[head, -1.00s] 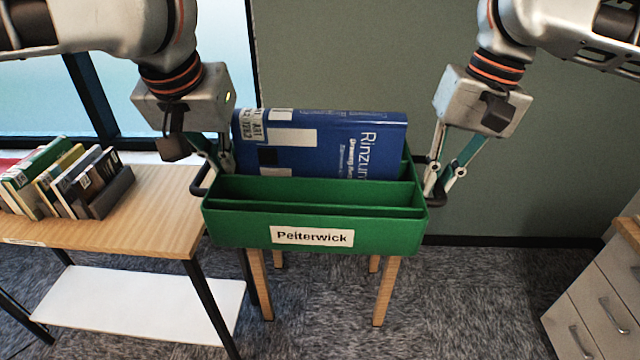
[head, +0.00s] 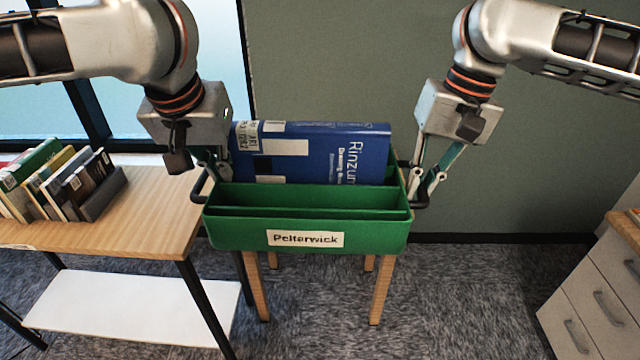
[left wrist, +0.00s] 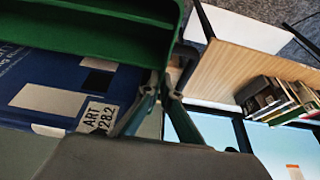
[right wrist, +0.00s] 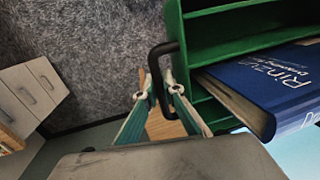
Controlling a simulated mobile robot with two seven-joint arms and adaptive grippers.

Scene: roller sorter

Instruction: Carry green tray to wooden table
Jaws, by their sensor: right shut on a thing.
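The green tray (head: 235,236), labelled "Pelterwick", is level and divided by partitions, with a blue book (head: 310,160) in its rear compartment. Beneath it are the pale wooden legs (head: 381,290) of a small table; its top is hidden, so I cannot tell whether the tray touches it. My right gripper (head: 424,188) is shut on the tray's black right handle (right wrist: 155,58). My left gripper (head: 217,172) is at the left handle (left wrist: 190,58); in the left wrist view its fingertips (left wrist: 162,88) are close together beside this handle, and their hold is unclear.
A wood-topped table (head: 150,215) with black legs and several books (head: 50,180) stands close on the left, with a white lower shelf (head: 130,305). A drawer cabinet (head: 600,290) is at the right. The wall is behind, and carpet is clear between tray and cabinet.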

